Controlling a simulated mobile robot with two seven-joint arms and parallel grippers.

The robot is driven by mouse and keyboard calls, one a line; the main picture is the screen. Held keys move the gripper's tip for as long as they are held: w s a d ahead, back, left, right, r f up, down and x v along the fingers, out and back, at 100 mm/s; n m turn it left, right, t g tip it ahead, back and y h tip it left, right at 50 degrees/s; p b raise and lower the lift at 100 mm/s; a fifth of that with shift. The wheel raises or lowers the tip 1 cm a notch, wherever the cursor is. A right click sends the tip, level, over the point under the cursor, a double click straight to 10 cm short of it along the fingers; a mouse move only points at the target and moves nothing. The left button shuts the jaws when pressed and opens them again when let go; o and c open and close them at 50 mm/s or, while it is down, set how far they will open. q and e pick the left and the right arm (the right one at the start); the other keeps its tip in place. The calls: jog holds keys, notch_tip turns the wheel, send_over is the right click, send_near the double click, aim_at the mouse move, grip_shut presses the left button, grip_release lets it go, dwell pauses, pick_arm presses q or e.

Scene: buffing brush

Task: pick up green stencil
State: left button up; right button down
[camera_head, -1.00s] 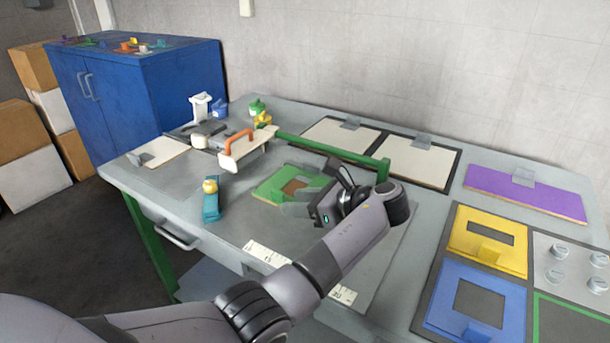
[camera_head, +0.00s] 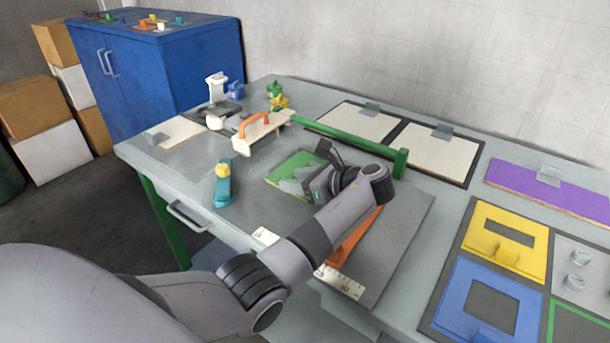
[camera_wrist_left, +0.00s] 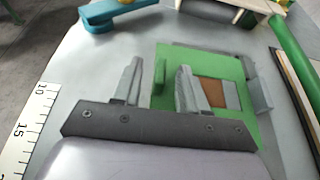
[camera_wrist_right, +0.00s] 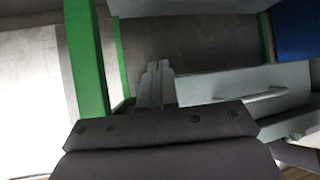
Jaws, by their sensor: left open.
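The green stencil (camera_head: 290,164) lies flat on the table, partly hidden by my left arm in the head view. In the left wrist view the stencil (camera_wrist_left: 215,62) shows a rectangular opening and a small upright green tab (camera_wrist_left: 160,76). My left gripper (camera_head: 303,184) is over the stencil. In the left wrist view the left gripper (camera_wrist_left: 158,80) is open, with one finger on each side of the tab; I cannot tell whether they touch it. My right gripper (camera_wrist_right: 158,68) shows only in its own wrist view, its fingers together and empty, beside the table's green frame.
A wooden holder with an orange handle (camera_head: 255,122) stands behind. A green bar (camera_head: 350,142) runs behind the arm. A ruler (camera_head: 340,281) lies at the front edge. Yellow (camera_head: 505,241) and blue (camera_head: 487,307) stencils lie right.

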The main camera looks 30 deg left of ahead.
pick_arm(q)
jog(key=shift+c, duration=0.3)
grip_shut()
jog(key=shift+r, duration=0.1)
